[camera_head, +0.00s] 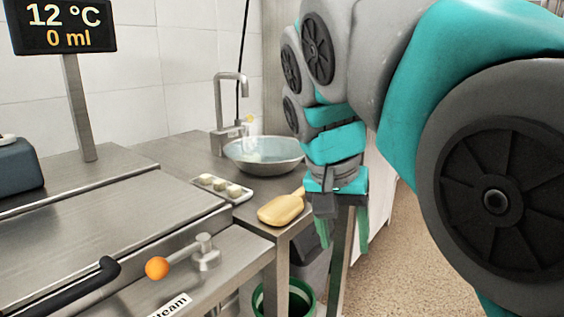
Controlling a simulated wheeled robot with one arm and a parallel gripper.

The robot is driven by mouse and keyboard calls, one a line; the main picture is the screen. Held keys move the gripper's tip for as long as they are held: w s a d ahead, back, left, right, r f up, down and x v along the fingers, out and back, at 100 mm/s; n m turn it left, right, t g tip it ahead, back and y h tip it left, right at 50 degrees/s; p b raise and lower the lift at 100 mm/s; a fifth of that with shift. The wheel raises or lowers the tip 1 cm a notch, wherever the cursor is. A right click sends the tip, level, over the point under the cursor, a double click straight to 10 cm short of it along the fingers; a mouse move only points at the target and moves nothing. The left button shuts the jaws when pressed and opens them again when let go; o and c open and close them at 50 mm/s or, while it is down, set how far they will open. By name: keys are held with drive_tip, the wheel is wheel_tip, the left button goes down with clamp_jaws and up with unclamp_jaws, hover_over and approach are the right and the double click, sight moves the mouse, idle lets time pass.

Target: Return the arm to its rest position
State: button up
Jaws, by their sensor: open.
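My gripper (342,240) hangs at the end of my teal and grey arm, right of the picture's middle. Its two green fingers point down and stand apart, with nothing visible between them. It is in front of the right edge of the steel counter (182,152), close to a yellow scoop (281,209). I cannot tell whether the gripper touches the counter edge. The arm comes in from the right and fills much of the upper right of the view.
A metal bowl (264,154) stands under a faucet (219,118). A white tray (222,188) holds small pale blocks. A lever with an orange knob (157,268) sticks out in front. A green bin (300,299) stands below. A display (62,27) reads 12 °C, 0 ml. Speckled floor (395,260) at right looks clear.

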drive_tip(key=s+d+f+n+g+y, duration=0.1)
drive_tip(key=s+d+f+n+g, duration=0.1)
drive_tip(key=s+f, duration=0.8)
drive_tip(key=s+d+f+n+g+y, duration=0.1)
drive_tip(key=s+d+f+n, duration=0.1)
drive_tip(key=s+f, duration=0.8)
wheel_tip(320, 180, down, 4)
drive_tip(key=shift+s+d+f+g, duration=0.1)
drive_tip(key=shift+s+d+g, duration=0.25)
drive_tip(key=shift+d, duration=0.4)
drive_tip(key=shift+w, duration=0.1)
